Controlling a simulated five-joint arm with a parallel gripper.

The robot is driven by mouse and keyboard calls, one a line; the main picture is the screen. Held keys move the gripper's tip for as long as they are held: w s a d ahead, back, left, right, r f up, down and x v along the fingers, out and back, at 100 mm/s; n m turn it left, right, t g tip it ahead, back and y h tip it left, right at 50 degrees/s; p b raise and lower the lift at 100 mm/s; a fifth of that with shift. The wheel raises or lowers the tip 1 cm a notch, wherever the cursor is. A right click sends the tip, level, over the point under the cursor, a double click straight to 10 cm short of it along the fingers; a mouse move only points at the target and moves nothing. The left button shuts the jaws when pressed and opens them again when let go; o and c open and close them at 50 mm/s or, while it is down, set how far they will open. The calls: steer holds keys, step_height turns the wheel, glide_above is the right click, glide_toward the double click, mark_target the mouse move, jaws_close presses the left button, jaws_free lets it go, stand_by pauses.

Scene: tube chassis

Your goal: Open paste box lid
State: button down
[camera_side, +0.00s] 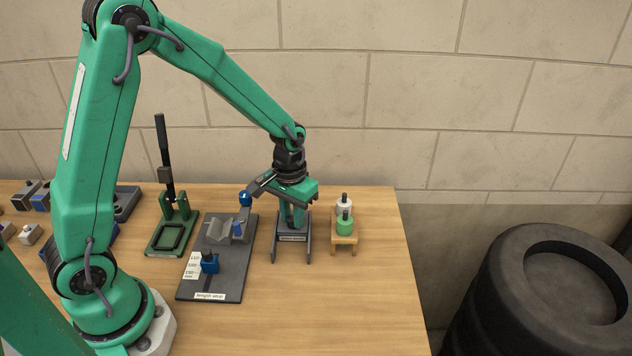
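No box in the side view can be read for sure as the paste box. On the right of the table a small wooden stand (344,242) carries a green container (345,226) and a white container (344,206) behind it, each with a dark knob on top. Both look closed. My gripper (292,218) points down over a dark labelled stand (291,239), left of the wooden stand and apart from the two containers. Its fingers overlap the dark stand in the picture, so their opening and anything between them are hard to make out.
A dark plate (215,285) with a grey V-shaped block (220,228) and blue knobs lies left of my gripper. Small grey blocks (28,234) lie far left. The table's (350,310) front right is clear.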

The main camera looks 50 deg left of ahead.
steer(key=shift+s+d, duration=2.25)
steer(key=shift+d, duration=0.05)
steer(key=c, duration=1.3)
jaws_free()
steer(key=shift+o, duration=0.2)
steer(key=shift+r, duration=0.2)
step_height(320, 180, up, 8)
steer(key=shift+f, duration=0.2)
